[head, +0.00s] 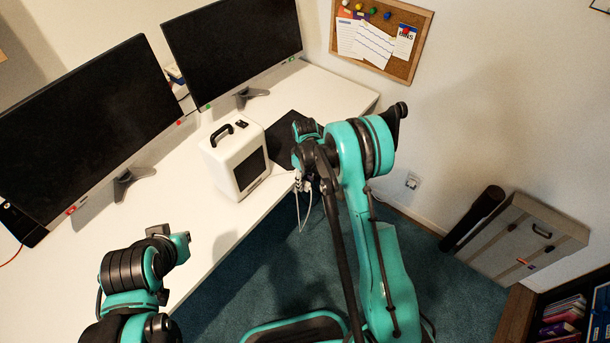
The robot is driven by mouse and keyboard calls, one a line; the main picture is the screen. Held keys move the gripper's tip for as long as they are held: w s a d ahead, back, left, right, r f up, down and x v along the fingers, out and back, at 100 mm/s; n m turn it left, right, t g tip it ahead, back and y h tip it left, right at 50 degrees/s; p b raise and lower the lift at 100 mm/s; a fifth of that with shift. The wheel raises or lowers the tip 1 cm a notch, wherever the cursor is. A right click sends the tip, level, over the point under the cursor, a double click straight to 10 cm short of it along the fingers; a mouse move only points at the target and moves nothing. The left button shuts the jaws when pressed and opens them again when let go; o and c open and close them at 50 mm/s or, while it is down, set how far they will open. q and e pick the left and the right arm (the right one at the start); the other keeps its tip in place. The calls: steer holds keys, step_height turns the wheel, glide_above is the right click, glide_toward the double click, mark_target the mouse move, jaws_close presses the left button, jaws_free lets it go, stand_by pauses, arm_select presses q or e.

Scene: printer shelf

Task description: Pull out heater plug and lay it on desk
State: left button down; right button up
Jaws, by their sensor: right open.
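The heater appears to be the white box (228,162) with a black handle and a dark front grille, upright near the desk's right edge. White plugs and cords (304,186) hang at the desk edge, close to my right gripper. I cannot tell which plug is the heater's. My right gripper (301,160) is open, just above these plugs and partly hidden by my own arm. Whether it touches a plug is unclear.
The white desk (205,228) carries two monitors (95,130) at the back and a dark mat (285,135) beside the heater. The desk front is clear. A wall outlet (412,182), a grey case (520,240) and a black tube (474,217) are to the right.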

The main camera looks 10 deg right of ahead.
steer(key=shift+f, duration=0.65)
jaws_close()
steer(key=shift+s+d, duration=0.2)
steer(key=shift+s, duration=0.05)
stand_by(0.4)
steer(key=shift+s+d+b, duration=0.55)
steer(key=shift+s+d, duration=0.4)
steer(key=shift+s, duration=0.3)
steer(key=shift+r, duration=0.15)
